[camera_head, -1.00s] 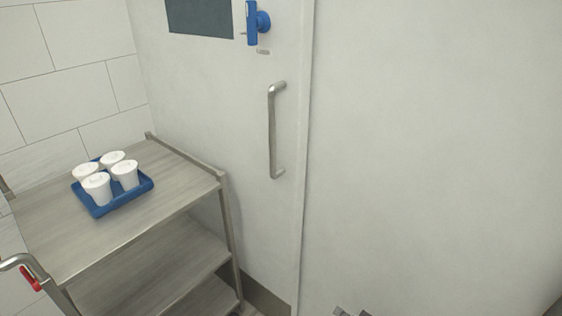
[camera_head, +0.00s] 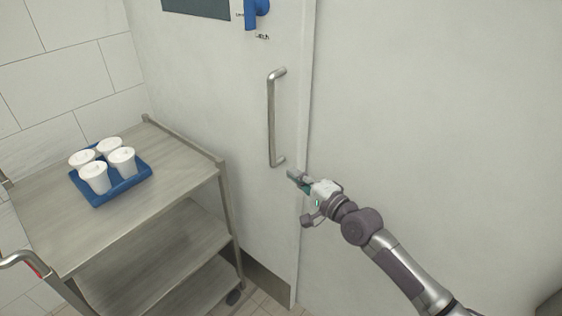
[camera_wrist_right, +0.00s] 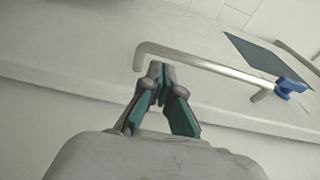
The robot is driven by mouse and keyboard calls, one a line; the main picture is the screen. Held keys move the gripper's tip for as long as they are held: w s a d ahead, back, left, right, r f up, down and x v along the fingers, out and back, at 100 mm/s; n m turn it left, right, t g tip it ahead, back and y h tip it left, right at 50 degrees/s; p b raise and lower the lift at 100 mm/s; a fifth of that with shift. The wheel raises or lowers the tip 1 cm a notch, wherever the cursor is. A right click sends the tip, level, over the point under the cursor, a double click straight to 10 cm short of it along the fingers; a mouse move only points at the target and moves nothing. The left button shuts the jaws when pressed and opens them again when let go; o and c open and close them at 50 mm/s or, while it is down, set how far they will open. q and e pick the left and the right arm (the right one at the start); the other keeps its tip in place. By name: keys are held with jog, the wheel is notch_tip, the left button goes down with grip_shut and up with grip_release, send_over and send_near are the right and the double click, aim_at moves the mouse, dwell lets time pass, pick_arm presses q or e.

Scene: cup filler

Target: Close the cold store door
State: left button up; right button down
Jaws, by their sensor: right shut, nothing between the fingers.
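The cold store door (camera_head: 225,95) is a pale panel with a long vertical metal handle (camera_head: 271,120), a dark window (camera_head: 197,8) and a blue latch (camera_head: 256,12) above. I cannot tell from here how far it stands from its frame. My right gripper (camera_head: 294,176) is just below and right of the handle's lower end, near the door's right edge. In the right wrist view the gripper (camera_wrist_right: 158,70) is shut and empty, with its fingertips close to the bent end of the handle (camera_wrist_right: 205,65). Whether it touches the door is unclear. My left gripper is out of view.
A metal cart (camera_head: 180,168) with several shelves stands at the left, close to the door. On its top is a blue tray (camera_head: 125,188) with several white lidded cups (camera_head: 94,176). A plain pale wall surface (camera_head: 430,90) fills the right.

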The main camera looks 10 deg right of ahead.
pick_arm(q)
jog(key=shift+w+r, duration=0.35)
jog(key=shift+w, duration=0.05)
pick_arm(e)
jog(key=x, duration=0.6)
jog(key=shift+w, duration=0.1)
